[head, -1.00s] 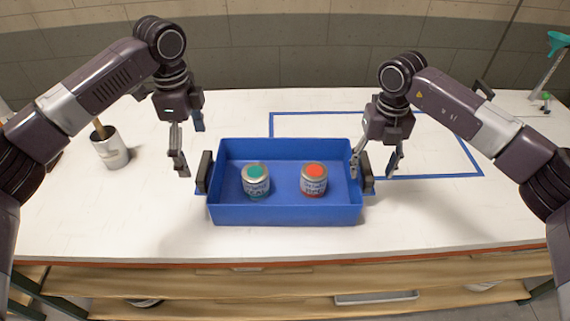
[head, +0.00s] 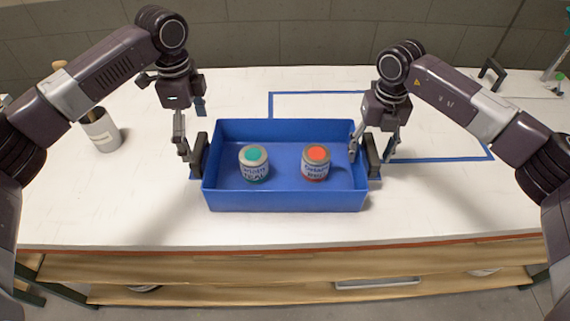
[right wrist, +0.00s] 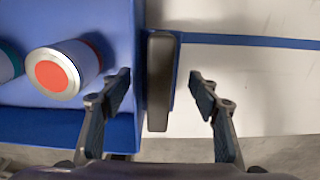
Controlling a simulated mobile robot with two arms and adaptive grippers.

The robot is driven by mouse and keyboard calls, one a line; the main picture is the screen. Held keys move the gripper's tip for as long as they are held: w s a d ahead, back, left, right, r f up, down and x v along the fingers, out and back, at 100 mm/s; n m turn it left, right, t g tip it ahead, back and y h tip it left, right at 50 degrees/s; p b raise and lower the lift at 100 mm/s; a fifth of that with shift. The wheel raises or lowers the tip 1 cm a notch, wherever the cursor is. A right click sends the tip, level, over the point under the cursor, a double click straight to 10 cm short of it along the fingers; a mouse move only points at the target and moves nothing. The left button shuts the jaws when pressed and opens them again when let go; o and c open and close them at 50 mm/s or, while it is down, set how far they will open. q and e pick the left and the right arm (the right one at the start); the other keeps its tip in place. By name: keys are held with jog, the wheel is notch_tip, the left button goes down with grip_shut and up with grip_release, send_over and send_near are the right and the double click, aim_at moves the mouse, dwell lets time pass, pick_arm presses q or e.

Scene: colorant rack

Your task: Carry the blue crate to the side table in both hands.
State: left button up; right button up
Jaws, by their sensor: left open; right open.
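The blue crate (head: 285,200) sits upright on the white worktop, with a dark handle at each end. Inside stand a teal-topped can (head: 254,163) and a red-topped can (head: 316,162). My left gripper (head: 192,152) is open and low at the crate's left handle (head: 199,156); one finger shows on its outer side, and the other fingertip is not clear. My right gripper (head: 372,150) is open at the right handle (head: 374,156). In the right wrist view, the fingers of my right gripper (right wrist: 160,83) are on either side of the handle (right wrist: 159,95), with gaps on both sides.
A blue tape outline (head: 440,160) is on the worktop (head: 110,200) behind and right of the crate. A metal pot (head: 101,130) with a wooden-handled tool stands at left. A shelf (head: 290,285) runs under the front edge. No separate side table is seen.

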aim_at(199, 147)
pick_arm(q)
jog(key=shift+f, duration=2.45)
pick_arm(e)
jog(key=shift+f, duration=2.5)
pick_arm(q)
jog(key=shift+c, duration=0.6)
pick_arm(e)
jog(key=shift+c, duration=0.7)
